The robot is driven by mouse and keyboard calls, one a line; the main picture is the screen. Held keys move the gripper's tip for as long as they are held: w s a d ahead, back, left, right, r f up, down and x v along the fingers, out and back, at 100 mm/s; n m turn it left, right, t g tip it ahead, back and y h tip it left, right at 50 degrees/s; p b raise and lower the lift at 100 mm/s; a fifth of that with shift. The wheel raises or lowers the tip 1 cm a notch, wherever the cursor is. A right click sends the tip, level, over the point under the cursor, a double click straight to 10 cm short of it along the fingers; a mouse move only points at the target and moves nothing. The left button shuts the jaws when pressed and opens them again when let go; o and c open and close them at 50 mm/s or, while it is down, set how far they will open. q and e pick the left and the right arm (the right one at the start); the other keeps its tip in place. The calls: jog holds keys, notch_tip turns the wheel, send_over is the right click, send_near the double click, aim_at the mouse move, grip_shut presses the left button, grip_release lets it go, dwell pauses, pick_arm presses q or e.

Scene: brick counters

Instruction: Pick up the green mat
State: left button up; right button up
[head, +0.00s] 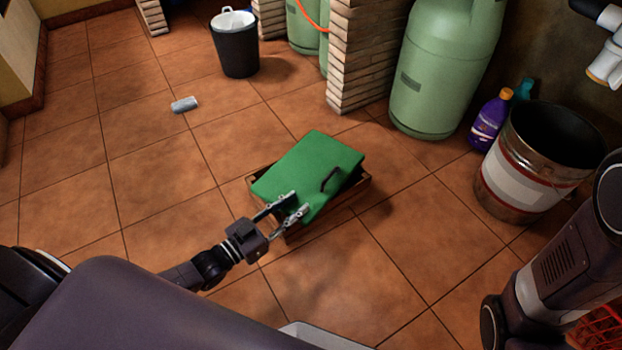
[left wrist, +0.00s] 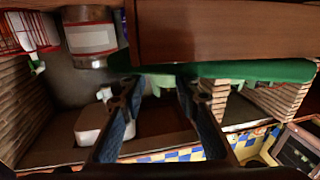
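The green mat (head: 308,168) is a flat rectangular slab with a dark slot or handle near its right edge. In the head view it lies tilted across a shallow wooden crate (head: 292,236) on the floor. My left gripper (head: 287,207) is open at the mat's near left edge, its fingers overlapping that edge in the picture. In the left wrist view, the mat (left wrist: 250,70) shows edge-on beside the crate's wooden side (left wrist: 225,30). The left gripper's fingers (left wrist: 158,85) are spread apart there; contact with the mat cannot be told. My right gripper is out of view.
A grey cylinder (head: 184,104) lies on the tiles. A black bucket (head: 236,50), a brick pillar (head: 360,50), a green gas cylinder (head: 440,75), a purple bottle (head: 489,120) and a metal bin (head: 527,170) stand beyond. Floor left of the crate is clear.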

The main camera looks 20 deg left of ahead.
aim_at(321, 186)
pick_arm(q)
jog(key=shift+w+f, duration=0.2)
jog(key=shift+w, duration=0.3)
jog(key=shift+b+x, duration=0.75)
jog(key=shift+x, duration=0.15)
jog(key=w+d+b, duration=0.2)
jog(key=w+b, duration=0.1)
jog(key=shift+d+r, duration=0.3)
jog(key=shift+d, duration=0.05)
jog(key=shift+w+d+r+b, duration=0.1)
jog(key=shift+w+d+b, duration=0.15)
jog(key=shift+w, duration=0.25)
jog(key=shift+c, duration=0.6)
grip_shut()
jog(key=shift+r, duration=0.1)
